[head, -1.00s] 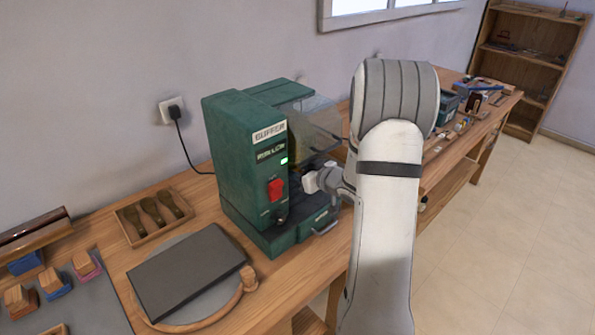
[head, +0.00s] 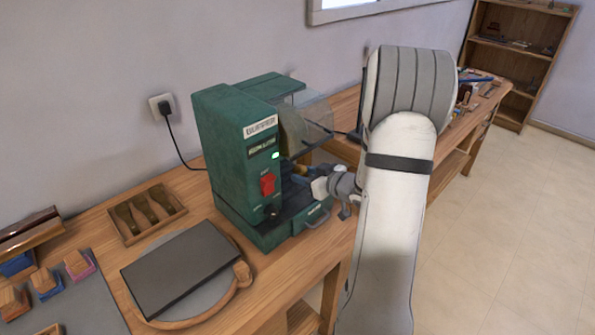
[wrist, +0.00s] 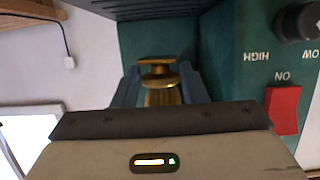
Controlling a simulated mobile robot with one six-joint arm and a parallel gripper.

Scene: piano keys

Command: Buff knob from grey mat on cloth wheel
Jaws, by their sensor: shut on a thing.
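The green buffer (head: 235,150) stands on the bench with its small lamp lit green. Its pale cloth wheel (head: 291,126) shows behind a clear guard on the right side. My gripper (head: 305,171) is in front of the machine, below the guard. In the wrist view my gripper (wrist: 158,88) is shut on a brass knob (wrist: 158,70), whose flanged end points away from me. The wheel is not clearly seen in the wrist view, so I cannot tell whether the knob touches it. A grey mat (head: 92,305) lies at the lower left.
The red switch (wrist: 283,108) and a black dial (wrist: 297,20) are close to my gripper's right. A dark slab (head: 180,268) lies on a round board in front of the machine. A wooden tray (head: 148,214) and several wood-topped blocks are at left.

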